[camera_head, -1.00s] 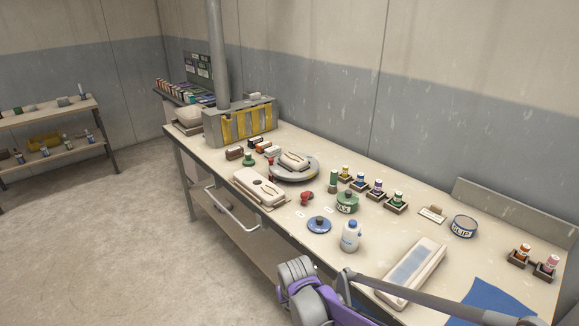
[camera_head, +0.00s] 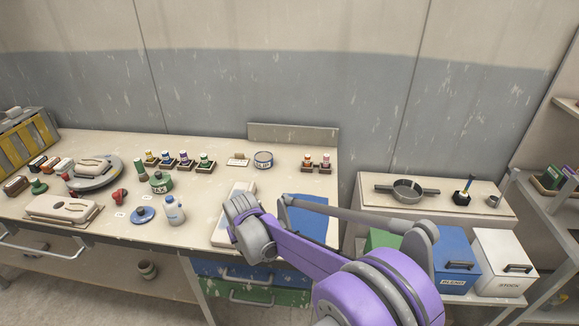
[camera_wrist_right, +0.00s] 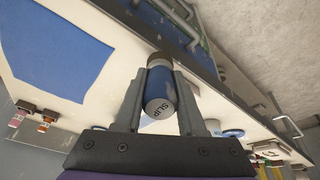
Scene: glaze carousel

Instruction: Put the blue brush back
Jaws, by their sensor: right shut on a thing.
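In the head view my arm hides the jaws and the held thing. A blue-banded tin marked SLIP (camera_head: 263,160) stands at the back of the table. A small brown block with a white card (camera_head: 238,160) lies left of it. My left gripper is in no view.
Several coloured jars in dark holders (camera_head: 182,164) stand left of the tin, two more (camera_head: 316,167) at right. A white bottle (camera_head: 174,212) and blue lid (camera_head: 143,214) are near the front. The mat (camera_head: 312,222) is at the right end. Bins (camera_head: 503,262) stand beyond.

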